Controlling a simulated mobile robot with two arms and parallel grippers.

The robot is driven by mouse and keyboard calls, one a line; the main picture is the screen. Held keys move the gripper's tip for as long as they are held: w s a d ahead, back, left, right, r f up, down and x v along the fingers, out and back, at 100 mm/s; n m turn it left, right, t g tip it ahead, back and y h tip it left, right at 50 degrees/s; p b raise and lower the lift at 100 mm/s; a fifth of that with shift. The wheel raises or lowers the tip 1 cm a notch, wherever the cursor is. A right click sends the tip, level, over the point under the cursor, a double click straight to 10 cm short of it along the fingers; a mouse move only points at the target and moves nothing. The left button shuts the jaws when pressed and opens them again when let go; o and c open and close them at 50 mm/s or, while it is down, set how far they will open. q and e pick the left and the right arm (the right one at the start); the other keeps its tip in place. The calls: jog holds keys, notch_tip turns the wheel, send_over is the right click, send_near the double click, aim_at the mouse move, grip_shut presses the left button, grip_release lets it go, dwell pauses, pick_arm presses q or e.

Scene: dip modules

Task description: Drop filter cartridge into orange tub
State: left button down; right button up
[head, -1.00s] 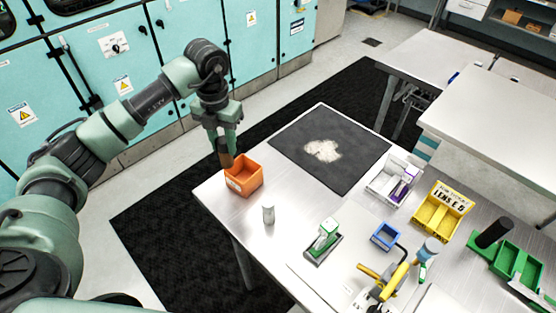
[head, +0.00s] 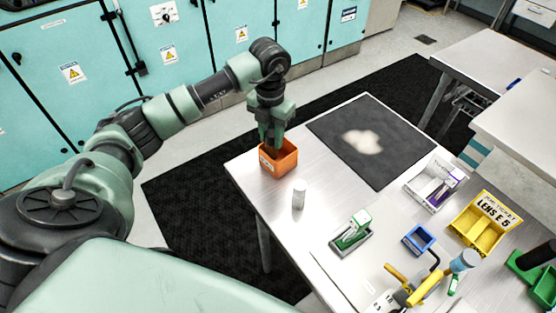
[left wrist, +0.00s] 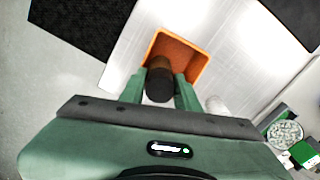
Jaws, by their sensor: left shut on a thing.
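The orange tub (head: 287,165) stands at the table's left corner, with a white label on its front. My left gripper (head: 271,140) points down over its opening. In the left wrist view the gripper (left wrist: 160,88) is shut on the filter cartridge (left wrist: 159,85), a dark cylinder with a brown far part. The cartridge lies over the brown inside of the tub (left wrist: 202,66). Its lower end is at or just within the opening; I cannot tell how deep. In the head view the fingers and tub wall mostly hide it. My right gripper is not in view.
A small white cylinder (head: 299,195) stands in front of the tub. A dark mat (head: 395,156) lies behind to the right. A green-and-white item in a tray (head: 352,236), a blue bin (head: 419,240) and a yellow bin (head: 482,238) stand farther right.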

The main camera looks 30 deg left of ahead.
pick_arm(q)
jog(key=c, duration=0.9)
grip_release()
jog(key=shift+c, duration=0.2)
notch_tip(320, 180, up, 6)
jog(key=shift+w+r+b, duration=0.1)
jog(key=shift+r+b, duration=0.1)
jog(key=shift+b, duration=0.95)
jog(key=shift+r, duration=0.7)
